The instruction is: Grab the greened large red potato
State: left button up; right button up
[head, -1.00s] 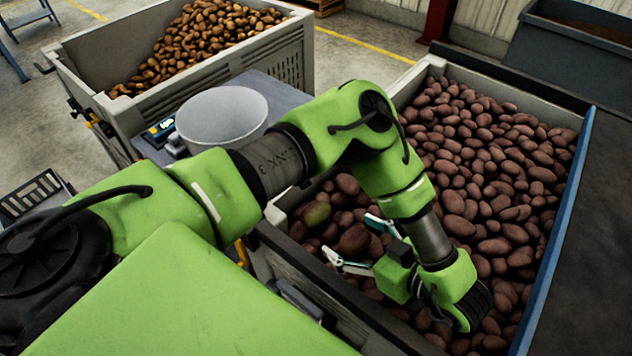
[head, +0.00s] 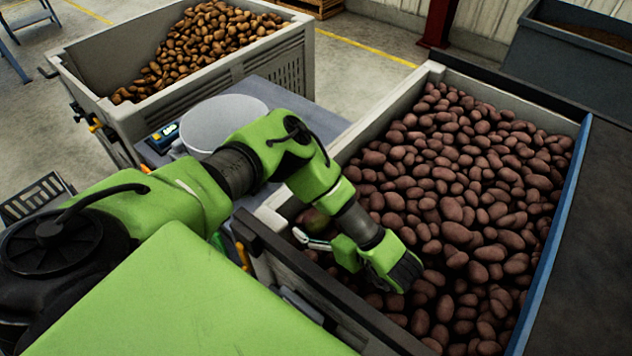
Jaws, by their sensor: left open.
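The greened large red potato (head: 314,222) lies at the left end of the bin of red potatoes, mostly hidden behind my left forearm. Only a small reddish patch with a hint of green shows there. My left gripper (head: 308,237) is open beside it, low over the bin's near left corner. One pale finger shows just in front of the potato; the other finger is hidden by my arm. I cannot tell whether the finger touches the potato. My right gripper is not in view.
The grey bin (head: 398,103) is full of red potatoes, with a blue edge (head: 553,240) on its right. A white bowl (head: 222,117) stands on a scale behind my arm. Another grey bin (head: 205,75) holds brown potatoes at the back left.

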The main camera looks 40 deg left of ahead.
pick_arm(q)
jog(key=c, duration=1.3)
jog(key=shift+o, duration=0.2)
jog(key=shift+r, duration=0.1)
